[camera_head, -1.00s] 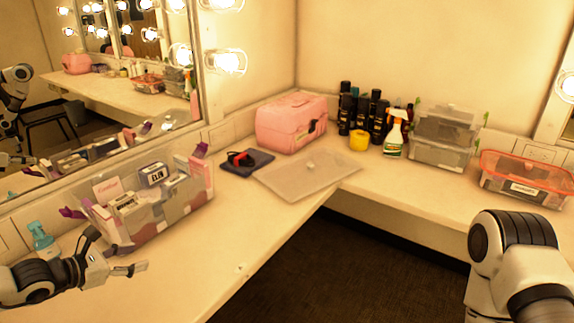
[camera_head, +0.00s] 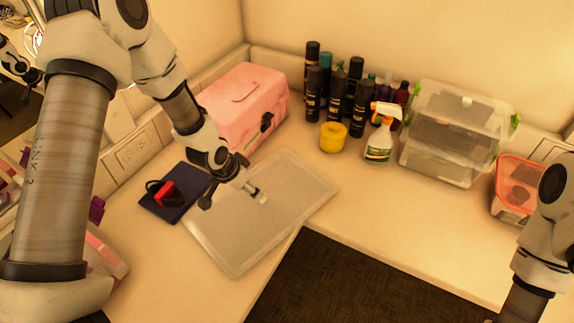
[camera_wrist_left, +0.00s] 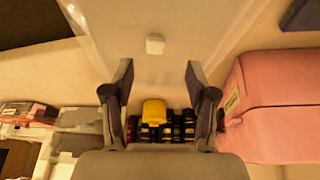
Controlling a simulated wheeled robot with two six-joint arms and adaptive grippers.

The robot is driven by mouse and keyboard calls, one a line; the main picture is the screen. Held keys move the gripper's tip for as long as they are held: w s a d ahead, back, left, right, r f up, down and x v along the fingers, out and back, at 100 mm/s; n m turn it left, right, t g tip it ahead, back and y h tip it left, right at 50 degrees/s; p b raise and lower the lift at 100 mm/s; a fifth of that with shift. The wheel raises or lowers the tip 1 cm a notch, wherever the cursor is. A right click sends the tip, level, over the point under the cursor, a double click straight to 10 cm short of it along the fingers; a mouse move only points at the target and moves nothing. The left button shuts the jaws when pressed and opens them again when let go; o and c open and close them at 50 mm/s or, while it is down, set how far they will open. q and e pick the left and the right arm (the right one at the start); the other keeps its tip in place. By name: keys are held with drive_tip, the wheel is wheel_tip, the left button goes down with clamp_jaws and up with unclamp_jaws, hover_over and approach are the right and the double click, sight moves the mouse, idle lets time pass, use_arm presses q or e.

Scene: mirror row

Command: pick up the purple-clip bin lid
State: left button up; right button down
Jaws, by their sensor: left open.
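The bin lid is a flat, translucent panel (camera_head: 245,235) lying on the counter at the corner. A small white knob (camera_wrist_left: 155,44) stands up from it. My left gripper (camera_head: 247,188) is over the lid close to the knob, open and empty. In the left wrist view its two fingers (camera_wrist_left: 158,75) are spread apart, and the knob shows beyond the tips, between them. I cannot tell the exact height above the lid. The purple-clip bin (camera_head: 105,255) is mostly hidden behind my left arm, with a purple clip showing. My right gripper is out of view.
A pink case (camera_head: 243,105) stands right behind the lid. A dark blue pad (camera_head: 155,208) with a red and black item (camera_head: 168,193) lies to its left. Dark bottles (camera_head: 353,85), a yellow jar (camera_head: 333,137), a spray bottle (camera_head: 380,140) and clear bins (camera_head: 440,165) stand behind right.

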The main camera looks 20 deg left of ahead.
sight(262, 199)
use_arm(q)
drive_tip(key=shift+w+d+f+m, duration=0.2)
drive_tip(key=shift+w+d+m, duration=0.2)
drive_tip(key=shift+w, duration=0.1)
drive_tip(key=shift+w+d+f+p, duration=0.1)
drive_tip(key=shift+d+f+p, duration=0.1)
drive_tip(key=shift+f+p, duration=0.4)
drive_tip(key=shift+d+f+p, duration=0.2)
drive_tip(key=shift+f+p, duration=0.1)
drive_tip(key=shift+f, duration=0.55)
drive_tip(key=x, duration=0.3)
drive_tip(key=shift+w+a+f, duration=0.15)
drive_tip(key=shift+w+f, duration=0.05)
drive_tip(key=shift+w, duration=0.15)
drive_tip(key=shift+w+f, duration=0.15)
drive_tip(key=shift+f, duration=0.05)
drive_tip(key=shift+s+r, duration=0.15)
drive_tip(key=shift+s, duration=0.05)
drive_tip(key=shift+c, duration=0.7)
drive_tip(key=shift+s, duration=0.1)
drive_tip(key=c, duration=0.5)
clamp_jaws()
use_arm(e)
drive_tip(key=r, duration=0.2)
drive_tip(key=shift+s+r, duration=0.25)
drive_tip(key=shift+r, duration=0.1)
